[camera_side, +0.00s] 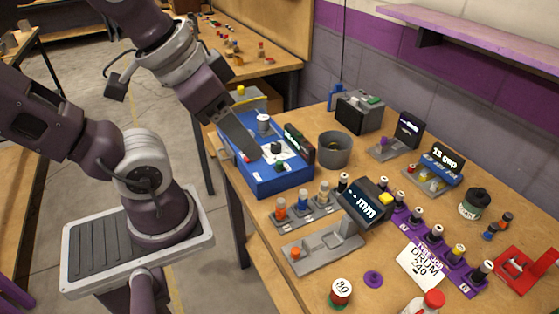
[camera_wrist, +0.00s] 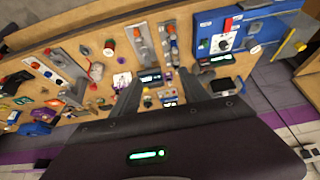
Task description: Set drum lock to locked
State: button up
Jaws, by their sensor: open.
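A blue box-shaped device (camera_side: 262,180) stands at the table's left edge in the side view. Its top carries a white panel with a black knob (camera_side: 277,148). It also shows at the upper right of the wrist view (camera_wrist: 203,25), with a red slider-like part (camera_wrist: 228,25) and the knob (camera_wrist: 222,44). Which part is the drum lock I cannot tell for sure. My gripper (camera_side: 252,152) hangs over the blue device in the side view and hides part of its top. In the wrist view my gripper (camera_wrist: 158,92) is open, with nothing seen between its fingers.
A dark dial display (camera_side: 299,145) stands at the device's right side. A grey cup (camera_side: 335,149), a grey "mm" gauge (camera_side: 362,204), a purple rack (camera_side: 432,245) and a white "DRUM 240" card (camera_side: 424,262) stand further right. A red stand (camera_side: 527,268) is at the far right.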

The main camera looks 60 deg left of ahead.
jog(key=w+a+n+g, duration=0.1)
jog(key=w, duration=0.1)
jog(key=w+a+n+g, duration=0.1)
jog(key=w, duration=0.2)
jog(key=w+a+g, duration=0.1)
jog(key=w, duration=0.1)
jog(key=shift+w+a+f+n, duration=0.1)
jog(key=shift+w+a+n, duration=0.2)
jog(key=shift+n, duration=0.1)
jog(key=shift+c, duration=0.9)
jog(key=n+g+h, duration=0.3)
jog(key=n+g, duration=0.3)
send_near(280, 162)
jog(key=f, duration=0.1)
jog(key=x, duration=0.7)
jog(key=shift+s+d+r, duration=0.1)
jog(key=shift+s, duration=0.1)
jog(key=shift+s+d+f, duration=0.1)
jog(key=shift+f, duration=0.2)
grip_shut()
